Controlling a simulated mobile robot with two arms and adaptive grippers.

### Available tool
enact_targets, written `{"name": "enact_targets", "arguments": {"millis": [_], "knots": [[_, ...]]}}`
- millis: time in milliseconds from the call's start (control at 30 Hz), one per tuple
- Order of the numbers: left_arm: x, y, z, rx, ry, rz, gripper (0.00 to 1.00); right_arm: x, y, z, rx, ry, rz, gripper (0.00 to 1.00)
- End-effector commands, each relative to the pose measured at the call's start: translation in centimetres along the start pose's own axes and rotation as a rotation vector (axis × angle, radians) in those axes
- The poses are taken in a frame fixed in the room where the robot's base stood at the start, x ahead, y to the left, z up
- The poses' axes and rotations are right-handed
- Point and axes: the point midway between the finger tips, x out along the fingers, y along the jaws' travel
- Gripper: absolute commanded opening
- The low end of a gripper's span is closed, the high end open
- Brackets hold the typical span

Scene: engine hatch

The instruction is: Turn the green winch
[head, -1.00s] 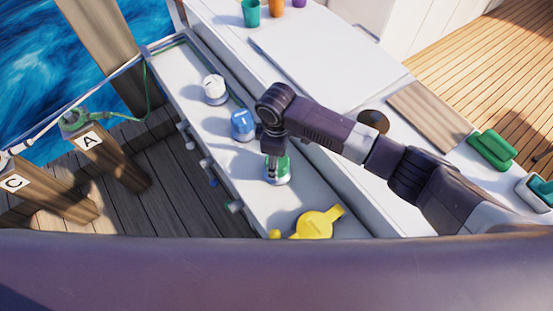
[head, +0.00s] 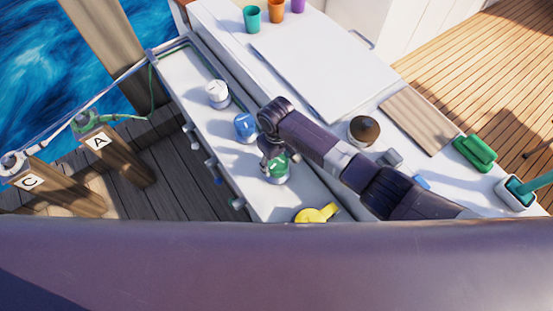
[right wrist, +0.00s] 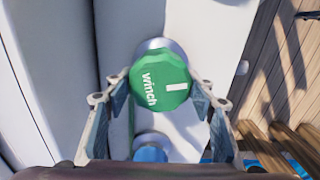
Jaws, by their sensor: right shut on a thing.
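The green winch (head: 280,170) stands on the white side deck, a round drum with a green top. In the right wrist view the green winch (right wrist: 160,82) shows its top, lettered "winch" with a white bar mark. My right gripper (head: 271,160) is down at the winch from above. In the right wrist view its two fingers (right wrist: 160,92) lie on either side of the green top, shut on it. My left gripper is not in view.
A blue winch (head: 245,128) and a white winch (head: 217,94) stand in line behind, and a yellow handle (head: 317,213) lies in front. A brown-topped round thing (head: 364,131), a wooden board (head: 419,119) and a green block (head: 475,152) sit right. Colored cups (head: 252,19) stand at the back.

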Motion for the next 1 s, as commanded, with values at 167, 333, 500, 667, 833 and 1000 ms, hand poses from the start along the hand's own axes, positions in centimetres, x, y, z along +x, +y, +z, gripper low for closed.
{"name": "enact_targets", "arguments": {"millis": [167,333,500,667,833,1000], "knots": [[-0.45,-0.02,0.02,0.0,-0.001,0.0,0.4,-0.13,-0.03,-0.07,0.039,0.001,-0.001,0.27],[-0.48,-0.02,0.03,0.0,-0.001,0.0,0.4,-0.09,-0.01,-0.11,0.048,0.002,0.0,0.27],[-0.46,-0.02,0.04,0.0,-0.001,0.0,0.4,-0.08,0.01,-0.12,0.048,0.003,0.0,0.27],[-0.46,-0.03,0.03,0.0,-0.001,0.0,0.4,-0.09,0.01,-0.13,0.048,0.003,0.0,0.56],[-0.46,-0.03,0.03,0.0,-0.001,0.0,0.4,-0.06,0.01,-0.1,0.047,0.002,0.0,0.69],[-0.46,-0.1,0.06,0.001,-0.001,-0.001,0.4,-0.03,0.01,-0.06,0.047,0.001,0.0,0.69]]}}
